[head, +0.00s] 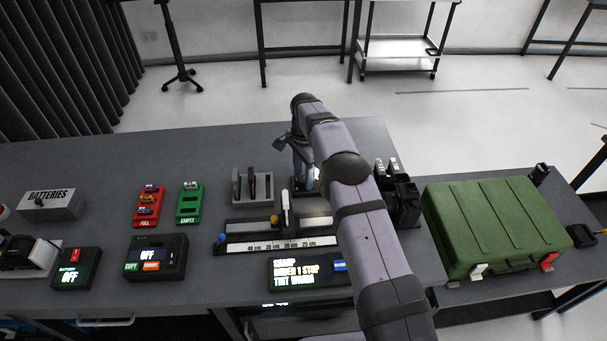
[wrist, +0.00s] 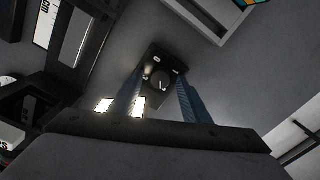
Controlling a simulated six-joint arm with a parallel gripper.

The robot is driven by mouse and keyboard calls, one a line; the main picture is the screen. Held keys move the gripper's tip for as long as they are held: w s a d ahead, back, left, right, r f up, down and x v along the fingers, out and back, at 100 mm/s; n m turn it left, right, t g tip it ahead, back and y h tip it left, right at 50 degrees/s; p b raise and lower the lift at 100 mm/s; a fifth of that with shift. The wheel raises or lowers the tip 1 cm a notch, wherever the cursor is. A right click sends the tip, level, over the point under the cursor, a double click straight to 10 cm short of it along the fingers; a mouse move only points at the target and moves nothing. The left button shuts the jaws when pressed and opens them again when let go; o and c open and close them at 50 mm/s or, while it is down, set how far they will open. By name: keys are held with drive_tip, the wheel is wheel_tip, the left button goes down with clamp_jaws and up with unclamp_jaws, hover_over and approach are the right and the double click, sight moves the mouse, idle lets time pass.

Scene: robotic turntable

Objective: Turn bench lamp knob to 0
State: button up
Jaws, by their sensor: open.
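A small dark box (wrist: 151,58) shows in the wrist view, with a round dark knob (wrist: 159,79) on its face. I take this for the bench lamp control. A short light mark shows on the knob; its number is too small to read. My gripper (wrist: 163,80) is open, with one blue finger on each side of the knob in the picture. I cannot tell whether the fingers touch it. In the head view my gripper (head: 304,178) points down behind the ruler fixture, and my arm hides much of the area under it. Bright patches (wrist: 137,106) show beside the left finger.
The ruler fixture (head: 262,246) and a grey slotted holder (head: 266,190) stand left of my gripper. Black devices (head: 402,205) and a green case (head: 490,218) stand to the right. A black display box (head: 290,274) lies in front. The bench behind is clear.

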drive_tip(key=shift+r+b, duration=1)
drive_tip(key=shift+r, duration=2.6)
drive_tip(key=shift+s+d+r, duration=0.1)
drive_tip(key=shift+s+d, duration=0.05)
